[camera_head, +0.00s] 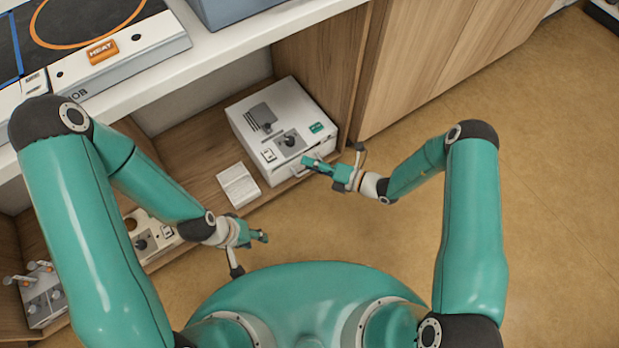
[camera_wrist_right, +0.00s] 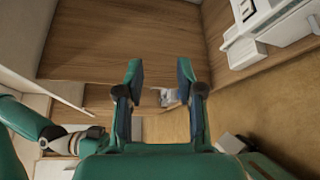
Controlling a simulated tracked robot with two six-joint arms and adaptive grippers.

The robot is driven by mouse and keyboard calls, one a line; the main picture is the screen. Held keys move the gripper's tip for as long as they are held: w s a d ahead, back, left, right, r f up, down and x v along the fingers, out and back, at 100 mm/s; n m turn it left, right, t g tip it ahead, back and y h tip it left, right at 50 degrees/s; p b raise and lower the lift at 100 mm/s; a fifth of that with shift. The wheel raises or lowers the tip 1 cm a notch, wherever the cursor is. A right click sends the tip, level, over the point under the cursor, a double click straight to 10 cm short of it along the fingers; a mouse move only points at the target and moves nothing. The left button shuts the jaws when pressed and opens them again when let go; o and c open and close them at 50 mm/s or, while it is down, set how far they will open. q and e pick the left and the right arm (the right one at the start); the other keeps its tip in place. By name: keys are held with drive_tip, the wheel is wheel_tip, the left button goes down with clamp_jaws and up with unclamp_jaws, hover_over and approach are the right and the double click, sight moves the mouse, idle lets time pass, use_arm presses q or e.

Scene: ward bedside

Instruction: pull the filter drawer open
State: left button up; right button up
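A white box-shaped unit (camera_head: 283,128) with a dark panel, a knob and a green label sits on the low wooden shelf. A pale handle (camera_head: 297,174) shows at its lower front, partly hidden by my right gripper (camera_head: 318,166); I cannot tell whether the drawer is shut. In the right wrist view the unit (camera_wrist_right: 272,28) is at the upper right, outside the fingers. The right gripper (camera_wrist_right: 161,80) is open and empty, with its fingers apart. My left gripper (camera_head: 262,237) is over the floor in front of the shelf, away from the unit; its opening is unclear.
Another device (camera_head: 152,240) and a grey rack (camera_head: 42,296) are further left. A white counter (camera_head: 215,50) overhangs the shelf. A wooden cabinet (camera_head: 430,60) stands at the right. The floor (camera_head: 560,170) is clear.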

drive_tip(key=w+d+f+m+t+h+b, duration=0.2)
drive_tip(key=d+f+m+t+b, duration=0.1)
drive_tip(key=f, duration=0.5)
drive_tip(key=w+d+f+m+t+h+b, duration=0.2)
drive_tip(key=d+f+m+b, duration=0.15)
drive_tip(key=f, duration=0.35)
drive_tip(key=s+d+f+m+h+b, duration=0.1)
drive_tip(key=s+f+b, duration=0.15)
drive_tip(key=f, duration=0.45)
drive_tip(key=s+d+f+m+h+b, duration=0.1)
drive_tip(key=s+f+m+b, duration=0.15)
drive_tip(key=f, duration=0.45)
use_arm(q)
wheel_tip(320, 180, down, 21)
drive_tip(key=b, duration=0.6)
use_arm(e)
drive_tip(key=shift+n, duration=0.4)
drive_tip(key=shift+w+d+r+x, duration=0.1)
drive_tip(key=shift+x, duration=2.8)
drive_tip(key=shift+w+d+r+x, duration=0.1)
drive_tip(key=shift+d+x, duration=0.05)
drive_tip(key=shift+x, duration=2.8)
drive_tip(key=shift+w+d+r+x, duration=0.1)
drive_tip(key=shift+x, duration=2.8)
drive_tip(key=shift+s, duration=0.1)
drive_tip(key=shift+c, duration=0.3)
clamp_jaws()
